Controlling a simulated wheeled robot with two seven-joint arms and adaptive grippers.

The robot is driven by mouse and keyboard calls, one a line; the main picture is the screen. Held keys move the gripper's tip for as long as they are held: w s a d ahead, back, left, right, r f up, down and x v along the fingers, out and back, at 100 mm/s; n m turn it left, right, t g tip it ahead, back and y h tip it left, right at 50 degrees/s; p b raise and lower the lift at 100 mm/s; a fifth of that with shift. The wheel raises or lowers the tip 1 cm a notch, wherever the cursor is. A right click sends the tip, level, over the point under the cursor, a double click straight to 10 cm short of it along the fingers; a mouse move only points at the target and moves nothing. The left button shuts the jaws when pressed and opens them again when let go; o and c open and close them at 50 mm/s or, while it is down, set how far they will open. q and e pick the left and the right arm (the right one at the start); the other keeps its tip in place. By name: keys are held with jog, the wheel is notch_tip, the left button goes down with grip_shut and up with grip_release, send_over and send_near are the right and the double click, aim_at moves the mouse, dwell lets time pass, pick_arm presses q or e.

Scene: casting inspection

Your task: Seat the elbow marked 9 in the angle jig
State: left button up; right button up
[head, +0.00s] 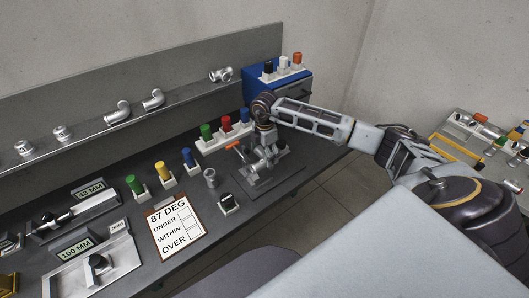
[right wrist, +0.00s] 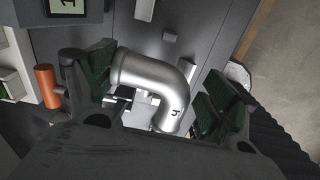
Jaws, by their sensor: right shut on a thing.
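My right gripper (head: 265,140) points down over the angle jig (head: 262,184), a dark grey plate with metal blocks and an orange-tipped handle, on the bench. In the right wrist view my right gripper (right wrist: 160,92) is shut on a silver pipe elbow (right wrist: 152,76), which lies between its green-padded fingers. The elbow carries a small dark mark, turned and hard to read. The elbow is at the jig, partly hidden by the gripper in the head view; I cannot tell whether it rests in the jig. My left gripper is not in view.
A white card (head: 177,228) reading 87 DEG lies left of the jig. A black knob (head: 228,202) and a grey cylinder (head: 210,178) stand close by. Coloured plugs (head: 207,132) stand behind. Silver fittings (head: 118,113) line the shelf. A blue box (head: 283,85) stands at the back right.

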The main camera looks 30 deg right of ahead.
jog(key=shift+f+b, duration=0.75)
jog(key=shift+f, duration=0.95)
jog(key=shift+f, duration=0.35)
jog(key=shift+f, duration=0.6)
dwell(0.8)
jog(key=shift+f, duration=0.9)
dwell(1.2)
jog(key=o, duration=1.2)
